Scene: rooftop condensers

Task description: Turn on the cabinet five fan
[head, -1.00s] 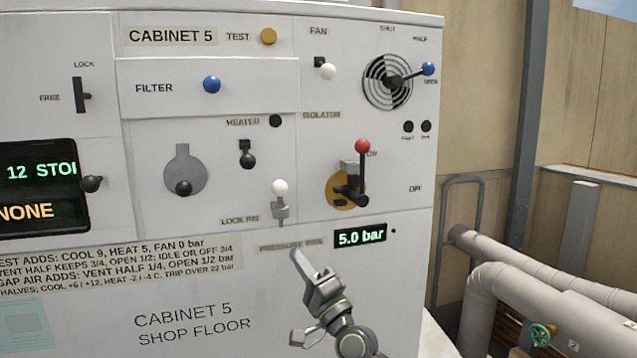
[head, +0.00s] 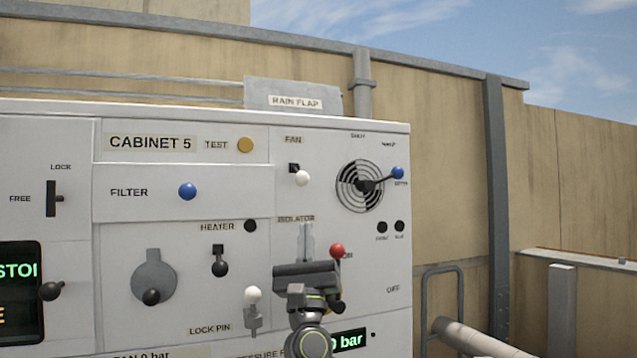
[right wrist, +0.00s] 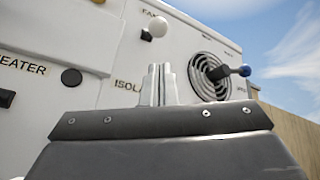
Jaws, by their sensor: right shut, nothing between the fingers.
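The fan switch (head: 301,177) is a small lever with a white ball tip under the FAN label (head: 293,140) on cabinet 5 (head: 150,123). Its white ball also shows in the right wrist view (right wrist: 158,26), just above my fingertips. My right gripper (head: 306,240) is in front of the isolator area, below the fan switch and apart from it in the picture. Its fingers (right wrist: 158,85) are together, point up and hold nothing. It partly covers the isolator, whose red ball (head: 337,250) shows beside it. My left gripper is not in view.
Near the fan switch are the round vent with its blue-tipped lever (head: 398,173), the heater switch (head: 220,266), the white-tipped lock pin (head: 253,297) and the blue filter knob (head: 187,191). A rain flap plate (head: 293,96) stands behind the cabinet top. Pipes run at the lower right.

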